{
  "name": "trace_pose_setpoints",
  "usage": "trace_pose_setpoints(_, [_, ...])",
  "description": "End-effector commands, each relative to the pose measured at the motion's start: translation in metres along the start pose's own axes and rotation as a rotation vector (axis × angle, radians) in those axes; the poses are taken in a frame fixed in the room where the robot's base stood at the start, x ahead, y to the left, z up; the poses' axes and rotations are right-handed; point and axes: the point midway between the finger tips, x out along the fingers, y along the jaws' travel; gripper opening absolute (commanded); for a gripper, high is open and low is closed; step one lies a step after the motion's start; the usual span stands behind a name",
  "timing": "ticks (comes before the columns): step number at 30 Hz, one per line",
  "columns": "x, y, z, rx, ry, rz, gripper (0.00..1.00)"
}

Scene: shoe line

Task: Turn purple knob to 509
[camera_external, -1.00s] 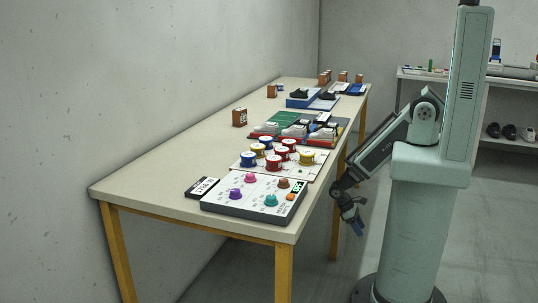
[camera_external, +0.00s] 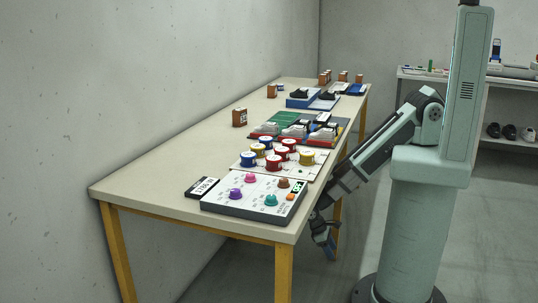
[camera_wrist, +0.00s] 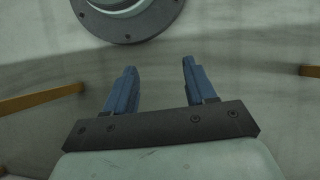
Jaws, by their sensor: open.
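The purple knob (camera_external: 236,194) sits at the front left of a white-topped control panel (camera_external: 222,205) on the near end of the table. The panel also carries a pink knob (camera_external: 250,178), a brown knob (camera_external: 284,183) and a teal knob (camera_external: 271,200). The number the purple knob points to is too small to read. My gripper (camera_external: 329,250) hangs beside the table, below the tabletop and right of the panel, apart from every knob. In the wrist view, its two blue fingers (camera_wrist: 158,82) are spread with nothing between them.
A small dark box with a white label (camera_external: 203,187) lies left of the panel. Several red, blue and yellow spools (camera_external: 283,153) stand behind it. The table's right edge (camera_external: 313,210) lies between my gripper and the panel. The table's left side is mostly clear.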

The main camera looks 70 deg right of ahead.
Motion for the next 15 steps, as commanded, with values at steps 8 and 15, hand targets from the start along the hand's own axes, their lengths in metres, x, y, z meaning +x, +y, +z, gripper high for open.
trace_pose_setpoints(8, [-0.009,-0.087,-0.015,-0.027,0.033,0.022,0.55])
trace_pose_setpoints(15, [-0.02,-0.17,-0.011,-0.053,0.068,0.02,0.55])
